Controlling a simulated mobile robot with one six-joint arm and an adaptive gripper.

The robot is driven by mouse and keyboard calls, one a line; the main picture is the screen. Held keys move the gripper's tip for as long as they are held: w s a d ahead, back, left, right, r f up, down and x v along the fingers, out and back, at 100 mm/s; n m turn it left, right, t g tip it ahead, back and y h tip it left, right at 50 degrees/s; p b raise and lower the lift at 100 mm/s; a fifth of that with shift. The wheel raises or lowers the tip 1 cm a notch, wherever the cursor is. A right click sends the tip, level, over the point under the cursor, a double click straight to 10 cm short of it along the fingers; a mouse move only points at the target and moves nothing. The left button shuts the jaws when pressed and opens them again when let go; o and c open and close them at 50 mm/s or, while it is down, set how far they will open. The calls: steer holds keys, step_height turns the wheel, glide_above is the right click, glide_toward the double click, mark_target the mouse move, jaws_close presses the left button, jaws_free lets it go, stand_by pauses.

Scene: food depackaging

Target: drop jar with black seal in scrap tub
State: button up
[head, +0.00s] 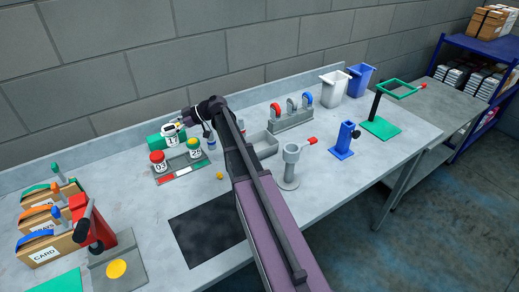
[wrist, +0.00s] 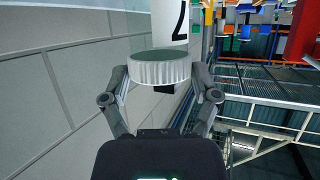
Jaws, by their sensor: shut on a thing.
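My gripper (wrist: 160,88) is shut on a white jar (wrist: 169,24) with a dark number on its side. The jar's pale ribbed cap (wrist: 159,70) sits between the fingers, and a small black piece shows just below it. In the head view the jar (head: 171,131) is held above the back of the bench, left of my arm, near a green object. I cannot make out a black seal for certain. A white bin (head: 333,88) and a blue bin (head: 360,79) stand at the back right; I cannot tell which container is the scrap tub.
A rack (head: 182,174) holds a red-lidded jar (head: 158,161) and a green-lidded jar (head: 194,148). A grey tray (head: 263,145) lies behind my arm. A grey pedestal fixture (head: 291,165) and a blue stand (head: 345,141) are right of it. A dark mat (head: 207,234) is bare.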

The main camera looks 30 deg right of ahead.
steer(key=shift+r+p, duration=2.9)
steer(key=shift+r, duration=0.1)
steer(key=shift+s+f, duration=0.1)
steer(key=shift+s, duration=0.05)
